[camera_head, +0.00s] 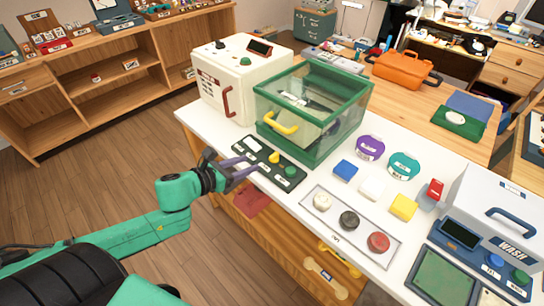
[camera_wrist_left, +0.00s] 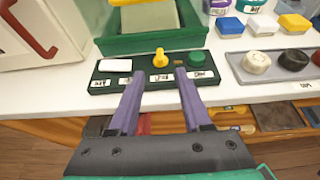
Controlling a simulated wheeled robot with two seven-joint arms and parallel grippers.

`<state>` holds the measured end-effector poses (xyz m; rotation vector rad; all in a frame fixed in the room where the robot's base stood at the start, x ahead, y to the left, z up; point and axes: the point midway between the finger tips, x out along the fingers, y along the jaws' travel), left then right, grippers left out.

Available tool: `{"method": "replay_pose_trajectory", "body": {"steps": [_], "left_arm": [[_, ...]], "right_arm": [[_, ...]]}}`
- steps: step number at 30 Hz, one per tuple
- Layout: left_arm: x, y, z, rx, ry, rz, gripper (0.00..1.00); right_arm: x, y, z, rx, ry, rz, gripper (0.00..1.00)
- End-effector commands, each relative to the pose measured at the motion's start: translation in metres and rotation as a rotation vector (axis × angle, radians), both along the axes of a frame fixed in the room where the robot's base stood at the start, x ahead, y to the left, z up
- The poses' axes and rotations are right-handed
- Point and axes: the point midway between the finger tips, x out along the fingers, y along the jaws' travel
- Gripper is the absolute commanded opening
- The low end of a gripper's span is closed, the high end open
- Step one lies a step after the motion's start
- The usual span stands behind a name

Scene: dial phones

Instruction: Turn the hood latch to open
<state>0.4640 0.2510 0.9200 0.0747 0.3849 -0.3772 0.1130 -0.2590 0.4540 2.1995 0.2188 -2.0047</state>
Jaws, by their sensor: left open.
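The green-framed hood (camera_head: 312,98) with clear panels and a yellow handle (camera_head: 282,126) is closed on the white table. In front of it lies a dark control panel (camera_head: 262,162) with a white switch (camera_head: 252,144), a small yellow latch (camera_head: 273,157) and a green knob (camera_head: 290,172). In the left wrist view the yellow latch (camera_wrist_left: 159,58) stands upright, between the white switch (camera_wrist_left: 115,65) and the green knob (camera_wrist_left: 197,58). My left gripper (camera_head: 250,167) is open and empty at the panel's front edge; its purple fingers (camera_wrist_left: 158,74) point toward the latch, apart from it. My right gripper is out of view.
A cream box with a red handle (camera_head: 228,85) stands left of the hood. A tray with several round knobs (camera_head: 349,221) lies to the right, with coloured blocks behind it. A wooden shelf (camera_head: 262,228) is under the tabletop.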

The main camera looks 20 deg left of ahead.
Motion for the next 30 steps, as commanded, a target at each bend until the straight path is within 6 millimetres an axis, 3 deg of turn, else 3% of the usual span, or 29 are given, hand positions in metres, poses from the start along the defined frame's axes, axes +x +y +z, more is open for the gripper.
{"method": "replay_pose_trajectory", "body": {"steps": [6, 18, 22, 29, 30], "left_arm": [[0.031, -0.011, -0.012, 0.001, -0.005, 0.002, 0.49], [0.092, -0.035, -0.039, -0.004, -0.001, 0.006, 0.49], [0.102, -0.040, -0.045, -0.002, 0.001, 0.004, 0.49], [0.104, -0.040, -0.047, 0.000, 0.002, 0.004, 0.49], [0.104, -0.040, -0.047, 0.000, 0.002, 0.004, 0.45]], "right_arm": [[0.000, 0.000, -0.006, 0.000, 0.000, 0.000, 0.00], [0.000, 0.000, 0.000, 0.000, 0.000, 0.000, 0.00], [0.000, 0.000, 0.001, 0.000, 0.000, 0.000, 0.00], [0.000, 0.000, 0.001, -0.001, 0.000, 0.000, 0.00], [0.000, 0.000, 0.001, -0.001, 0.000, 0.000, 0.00]]}}
